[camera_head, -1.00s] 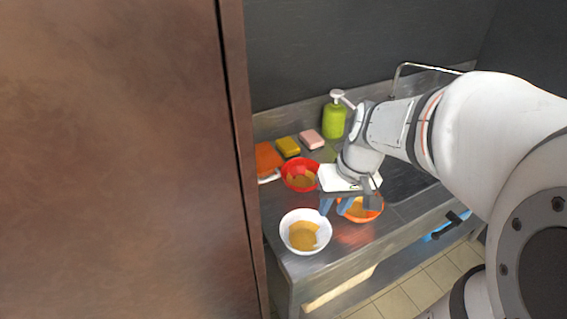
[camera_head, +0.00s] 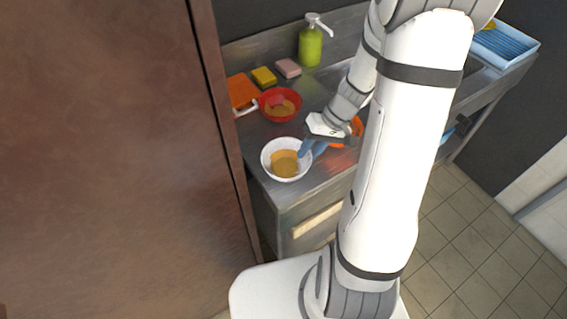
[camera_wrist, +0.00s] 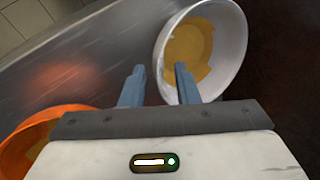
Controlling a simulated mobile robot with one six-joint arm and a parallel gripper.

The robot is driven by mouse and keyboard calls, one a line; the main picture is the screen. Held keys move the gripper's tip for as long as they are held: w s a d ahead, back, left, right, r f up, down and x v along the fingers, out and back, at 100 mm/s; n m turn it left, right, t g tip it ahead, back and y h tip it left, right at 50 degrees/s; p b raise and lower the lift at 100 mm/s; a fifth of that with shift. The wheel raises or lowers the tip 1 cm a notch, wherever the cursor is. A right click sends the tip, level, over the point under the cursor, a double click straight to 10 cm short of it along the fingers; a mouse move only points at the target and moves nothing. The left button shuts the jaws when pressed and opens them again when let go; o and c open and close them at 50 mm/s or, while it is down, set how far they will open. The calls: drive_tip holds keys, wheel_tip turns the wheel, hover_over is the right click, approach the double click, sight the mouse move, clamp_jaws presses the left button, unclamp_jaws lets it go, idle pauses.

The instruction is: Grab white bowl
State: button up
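The white bowl (camera_head: 268,158) stands upright near the front edge of the steel counter, with brownish-yellow content inside. In the wrist view the white bowl (camera_wrist: 232,72) is at upper right. My gripper (camera_head: 308,149) is at the bowl's right side. In the wrist view my gripper (camera_wrist: 160,82) has its two blue fingers apart. The right finger overlaps the bowl's near rim in the picture, and the left finger is outside the bowl over bare counter. Whether a finger touches the rim, I cannot tell.
An orange bowl (camera_wrist: 22,132) is close beside my gripper, mostly hidden by my arm in the head view. A red bowl (camera_head: 270,100), sponges (camera_head: 264,77) and a green soap bottle (camera_head: 310,47) stand behind. A brown panel (camera_head: 110,160) borders the left.

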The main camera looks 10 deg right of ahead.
sight(286, 164)
drive_tip(key=shift+x, duration=1.25)
drive_tip(key=shift+d, duration=0.1)
clamp_jaws()
